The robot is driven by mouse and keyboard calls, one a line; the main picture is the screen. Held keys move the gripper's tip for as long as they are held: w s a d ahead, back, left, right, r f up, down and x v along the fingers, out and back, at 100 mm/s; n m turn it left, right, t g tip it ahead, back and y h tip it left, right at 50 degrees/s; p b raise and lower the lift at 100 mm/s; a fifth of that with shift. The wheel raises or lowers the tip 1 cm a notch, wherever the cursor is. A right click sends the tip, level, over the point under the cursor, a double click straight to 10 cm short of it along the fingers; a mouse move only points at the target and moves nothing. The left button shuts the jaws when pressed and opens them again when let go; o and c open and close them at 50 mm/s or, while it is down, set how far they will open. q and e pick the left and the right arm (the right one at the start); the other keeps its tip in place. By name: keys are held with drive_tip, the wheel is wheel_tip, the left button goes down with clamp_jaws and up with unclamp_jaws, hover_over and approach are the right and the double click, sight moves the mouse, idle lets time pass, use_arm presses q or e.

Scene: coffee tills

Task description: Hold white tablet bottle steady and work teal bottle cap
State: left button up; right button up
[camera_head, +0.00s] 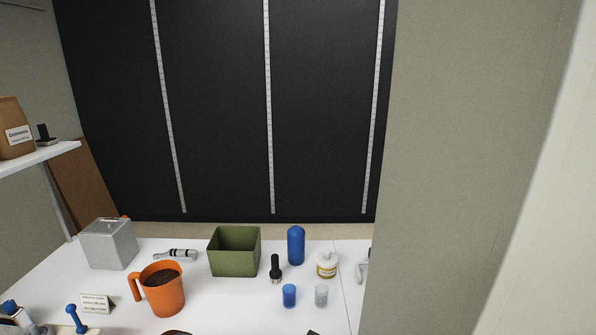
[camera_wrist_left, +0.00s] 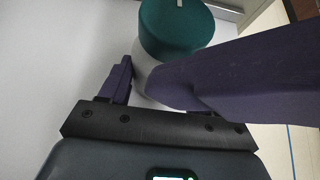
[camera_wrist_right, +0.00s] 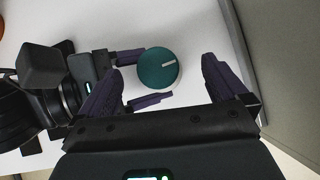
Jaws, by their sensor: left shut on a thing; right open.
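The teal bottle cap (camera_wrist_right: 158,68), with a pale line on its top, sits on the white tablet bottle; it also shows in the left wrist view (camera_wrist_left: 176,27). Only part of the white bottle (camera_wrist_left: 143,68) shows below the cap, between purple fingers. My left gripper (camera_wrist_left: 138,76) is shut on the bottle. In the right wrist view, its fingers come in from the left below the cap. My right gripper (camera_wrist_right: 162,66) is open, with one finger on each side of the cap and gaps between. Neither gripper nor the bottle can be made out in the head view.
A grey wall borders the counter in the right wrist view.

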use_arm(q)
drive_tip(key=shift+f, duration=0.1)
use_arm(e)
drive_tip(key=v, duration=0.7)
drive_tip(key=shift+r, duration=0.25)
drive_tip(key=shift+s, duration=0.15)
drive_tip(key=shift+f, duration=0.15)
drive_tip(key=c, duration=0.4)
drive_tip(key=shift+w+d+f+n, duration=0.15)
drive_tip(key=shift+w+f+n, duration=0.15)
drive_tip(key=shift+c, duration=0.8)
drive_tip(key=shift+n+y, duration=0.6)
drive_tip(key=shift+d+x, duration=0.1)
drive_tip(key=shift+x, duration=1.5)
drive_tip(key=shift+d+x, duration=0.15)
drive_tip(key=shift+x, duration=1.5)
